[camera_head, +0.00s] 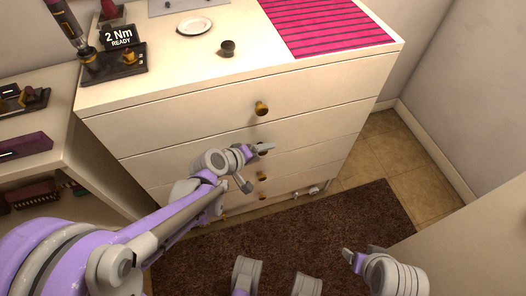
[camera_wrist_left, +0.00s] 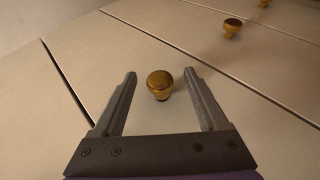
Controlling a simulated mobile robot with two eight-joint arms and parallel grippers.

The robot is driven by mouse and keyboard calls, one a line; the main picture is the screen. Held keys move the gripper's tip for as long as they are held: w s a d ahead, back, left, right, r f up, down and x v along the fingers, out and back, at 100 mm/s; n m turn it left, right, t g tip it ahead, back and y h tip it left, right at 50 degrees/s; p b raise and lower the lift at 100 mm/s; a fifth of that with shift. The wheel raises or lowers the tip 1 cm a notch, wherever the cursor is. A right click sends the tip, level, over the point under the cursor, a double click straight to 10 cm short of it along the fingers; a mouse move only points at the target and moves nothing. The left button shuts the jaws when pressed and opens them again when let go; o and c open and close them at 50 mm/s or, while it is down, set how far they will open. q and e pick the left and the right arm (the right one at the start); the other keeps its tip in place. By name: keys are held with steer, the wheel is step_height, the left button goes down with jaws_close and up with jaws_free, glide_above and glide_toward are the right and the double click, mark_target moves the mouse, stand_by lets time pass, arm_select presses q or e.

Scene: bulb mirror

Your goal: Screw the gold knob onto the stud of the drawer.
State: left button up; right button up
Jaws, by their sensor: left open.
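Several gold knobs sit on the front of the cream drawer chest (camera_head: 180,125); the top one (camera_head: 261,108) shows clearly in the head view. My left gripper (camera_head: 256,168) is open in front of the lower drawers. In the left wrist view, a gold knob (camera_wrist_left: 160,84) is between the open fingers of my left gripper (camera_wrist_left: 165,78), with gaps on both sides. Any stud behind this knob is hidden. My right gripper (camera_head: 358,256) shows partly at lower right, away from the chest; its finger opening is unclear.
A dark round object (camera_head: 228,47), a white plate (camera_head: 194,25) and a pink striped cloth (camera_head: 325,25) are on the chest top. A "2 Nm READY" display (camera_head: 119,37) stands at its left beside a driver tool (camera_head: 68,27). A brown rug (camera_head: 290,235) covers the floor in front.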

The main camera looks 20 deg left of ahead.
arm_select(q)
steer(key=p+v, duration=0.3)
steer(key=v, duration=0.6)
steer(key=shift+s, duration=0.25)
arm_select(e)
steer(key=r, duration=0.4)
steer(key=shift+s, duration=0.25)
arm_select(q)
steer(key=shift+r, duration=0.15)
steer(key=s+m+g+y, duration=0.45)
steer(key=s+m, duration=0.45)
steer(key=s, duration=0.8)
step_height(320, 180, up, 19)
steer(key=w+p, duration=0.3)
steer(key=p, duration=1.4)
steer(key=shift+r+t+p, duration=0.2)
steer(key=shift+t+p, duration=0.2)
steer(key=shift+t, duration=0.05)
arm_select(e)
step_height(320, 180, up, 20)
steer(key=w+t, duration=0.1)
steer(key=w, duration=0.1)
arm_select(q)
steer(key=shift+s+a, duration=0.1)
steer(key=shift+s, duration=0.05)
arm_select(e)
steer(key=shift+s, duration=0.1)
